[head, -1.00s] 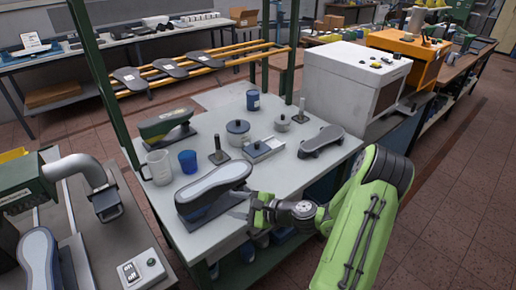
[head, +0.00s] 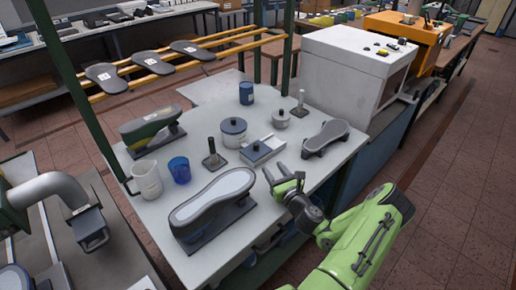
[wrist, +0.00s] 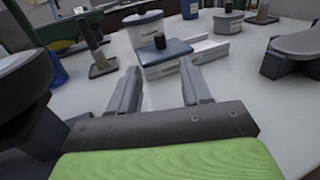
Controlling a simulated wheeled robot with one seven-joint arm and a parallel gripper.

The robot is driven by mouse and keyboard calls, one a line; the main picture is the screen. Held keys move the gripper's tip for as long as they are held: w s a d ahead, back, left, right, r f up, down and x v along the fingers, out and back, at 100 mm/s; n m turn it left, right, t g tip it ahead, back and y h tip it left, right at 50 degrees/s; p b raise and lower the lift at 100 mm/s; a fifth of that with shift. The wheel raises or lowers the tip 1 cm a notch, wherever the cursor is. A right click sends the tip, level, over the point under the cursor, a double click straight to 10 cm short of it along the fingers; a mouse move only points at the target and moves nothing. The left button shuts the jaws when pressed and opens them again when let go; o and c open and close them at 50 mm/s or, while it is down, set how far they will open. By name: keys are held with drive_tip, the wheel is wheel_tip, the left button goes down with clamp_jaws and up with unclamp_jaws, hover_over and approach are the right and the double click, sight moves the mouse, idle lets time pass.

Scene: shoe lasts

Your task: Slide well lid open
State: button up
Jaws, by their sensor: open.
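The well (head: 275,143) is a low white box in the middle of the table, with a blue-grey lid (head: 255,154) over its near-left part. A dark knob (head: 257,146) stands up from the lid. In the wrist view the lid (wrist: 170,53) and its black knob (wrist: 159,41) are ahead of my fingers, and the white well (wrist: 210,48) shows to the right. My gripper (head: 279,178) is in front of the well, apart from it. The wrist view shows my gripper (wrist: 160,88) open and empty, its fingers pointing towards the lid.
A shoe last (head: 213,195) stands left of my gripper and another (head: 326,137) stands to the right. A round lidded pot (head: 233,132), a smaller pot (head: 282,118) and an upright post on a base (head: 214,160) surround the well. A blue cup (head: 180,170) is further left. Bare tabletop lies before the lid.

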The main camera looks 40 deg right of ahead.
sight(257, 147)
drive_tip(key=x, duration=1.2)
drive_tip(key=shift+c, duration=0.2)
drive_tip(key=shift+f, duration=0.1)
clamp_jaws()
